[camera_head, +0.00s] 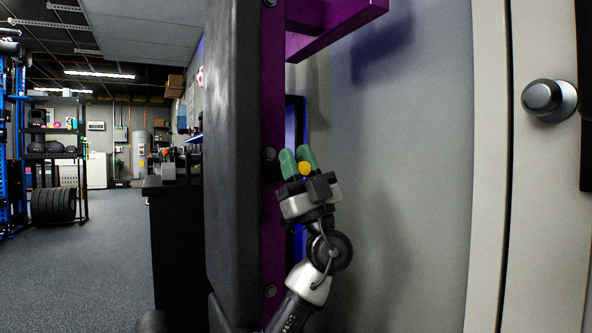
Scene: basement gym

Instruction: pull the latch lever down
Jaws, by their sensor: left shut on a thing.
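My left gripper (302,160), with green fingertips, is raised beside the purple upright and points upward. It is shut on a small yellow-orange knob (305,168), which shows between its fingers. The knob looks like the end of the latch lever; the rest of the lever is hidden behind the fingers and gripper body. My right gripper is not in view.
A tall black padded panel (235,140) and a purple metal frame (273,215) stand just left of the gripper. A purple bar (340,22) juts out above. A grey wall (410,170) and a door with a round knob (543,97) are on the right. Open floor (90,270) lies at left.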

